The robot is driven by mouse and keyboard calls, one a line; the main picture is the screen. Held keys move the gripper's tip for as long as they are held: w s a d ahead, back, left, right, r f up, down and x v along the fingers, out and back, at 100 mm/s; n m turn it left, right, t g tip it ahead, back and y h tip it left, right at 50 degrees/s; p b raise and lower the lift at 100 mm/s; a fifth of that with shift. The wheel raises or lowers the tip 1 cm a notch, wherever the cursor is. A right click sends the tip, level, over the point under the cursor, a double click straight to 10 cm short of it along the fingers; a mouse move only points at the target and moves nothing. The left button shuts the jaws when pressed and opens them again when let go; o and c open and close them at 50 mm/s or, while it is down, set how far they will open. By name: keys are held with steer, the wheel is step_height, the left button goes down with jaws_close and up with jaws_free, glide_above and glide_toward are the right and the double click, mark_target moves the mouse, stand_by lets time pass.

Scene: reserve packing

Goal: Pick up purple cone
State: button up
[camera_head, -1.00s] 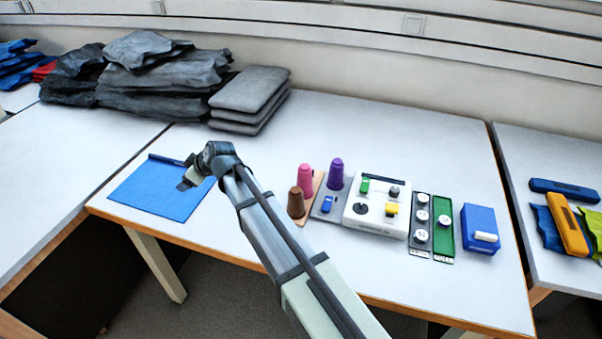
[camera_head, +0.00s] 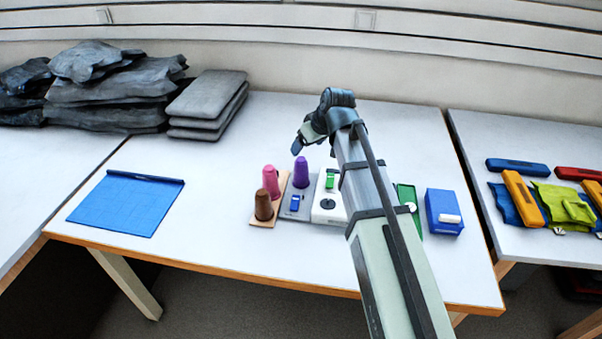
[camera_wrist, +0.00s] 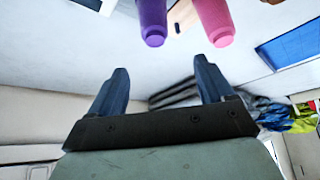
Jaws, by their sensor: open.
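The purple cone (camera_head: 301,172) stands on a grey board in the middle of the table. In the wrist view the purple cone (camera_wrist: 152,20) is at the top, cut off by the frame edge. My gripper (camera_head: 298,147) is above and just behind the purple cone, apart from it. In the wrist view my gripper (camera_wrist: 160,78) has its two fingers spread with nothing between them, and the purple cone lies beyond the fingertips.
A pink cone (camera_head: 270,181) and a brown cone (camera_head: 263,205) stand close left of the purple cone. A white panel (camera_head: 327,209) is to its right, partly behind my arm. A blue box (camera_head: 443,211) stands further right. The table between the blue mat (camera_head: 125,204) and the cones is clear.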

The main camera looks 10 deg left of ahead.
mark_target(300, 164)
steer(key=w+f, duration=0.1)
steer(key=f, duration=0.1)
steer(key=w+f, duration=0.1)
steer(key=f, duration=0.1)
steer(key=a+f, duration=0.1)
steer(key=f, duration=0.1)
steer(key=shift+w+f, duration=0.25)
steer(key=shift+w, duration=0.15)
steer(key=shift+s+x, duration=0.15)
steer(key=shift+x, duration=1.35)
steer(key=shift+s+x, duration=0.2)
steer(key=shift+x, duration=1.25)
steer(key=shift+f, duration=0.15)
steer(key=c, duration=1.1)
